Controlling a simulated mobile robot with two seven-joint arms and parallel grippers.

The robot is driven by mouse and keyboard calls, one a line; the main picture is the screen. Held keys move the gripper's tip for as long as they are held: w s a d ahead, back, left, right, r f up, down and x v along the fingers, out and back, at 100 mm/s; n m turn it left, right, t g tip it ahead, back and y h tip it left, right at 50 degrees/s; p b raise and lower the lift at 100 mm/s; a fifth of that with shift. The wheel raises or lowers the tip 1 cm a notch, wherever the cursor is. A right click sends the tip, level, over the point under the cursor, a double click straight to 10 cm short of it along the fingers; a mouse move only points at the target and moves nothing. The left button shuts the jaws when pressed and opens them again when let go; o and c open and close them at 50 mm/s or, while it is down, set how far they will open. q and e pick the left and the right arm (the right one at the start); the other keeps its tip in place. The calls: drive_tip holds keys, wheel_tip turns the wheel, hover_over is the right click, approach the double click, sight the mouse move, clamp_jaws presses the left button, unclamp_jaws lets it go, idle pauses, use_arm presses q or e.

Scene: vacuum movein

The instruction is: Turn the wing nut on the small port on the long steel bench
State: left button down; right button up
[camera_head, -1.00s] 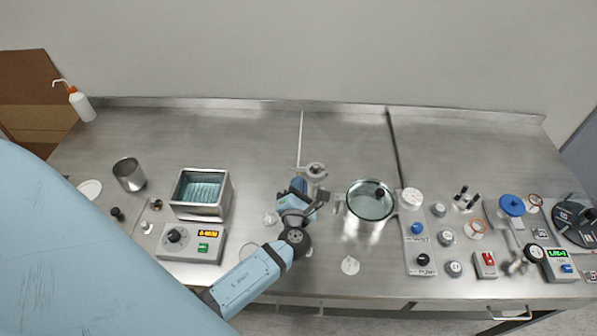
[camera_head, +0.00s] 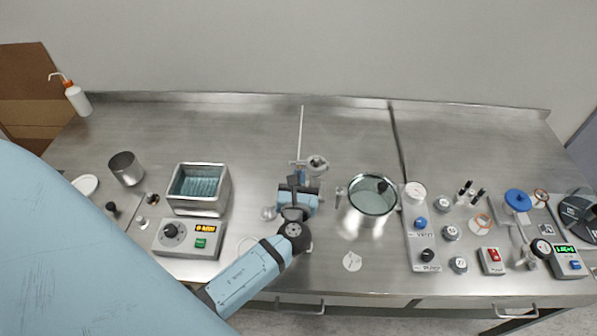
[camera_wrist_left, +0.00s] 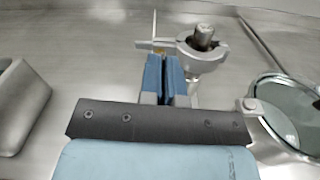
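The small port (camera_head: 317,163) stands on the long steel bench (camera_head: 250,130), with a metal clamp around it. In the left wrist view the clamp (camera_wrist_left: 222,48) circles the port's upright stub. A thin crossbar with a brass-coloured bit, which looks like the wing nut (camera_wrist_left: 145,44), is at the clamp's left side. My left gripper (camera_head: 298,177) is just left of the port, low over the bench. Its blue fingers (camera_wrist_left: 165,62) are close together with a narrow dark gap, their tips at the crossbar. Whether they touch or hold it is hidden. My right gripper is out of view.
A glass-topped vessel (camera_head: 372,195) stands close to the right of the port. A metal bath (camera_head: 198,188) and a control box (camera_head: 188,238) are at the left. Knobs and gauges crowd the right end. The bench behind the port is clear.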

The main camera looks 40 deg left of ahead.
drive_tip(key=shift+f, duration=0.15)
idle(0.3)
use_arm(q)
drive_tip(key=c, duration=1.3)
unclamp_jaws()
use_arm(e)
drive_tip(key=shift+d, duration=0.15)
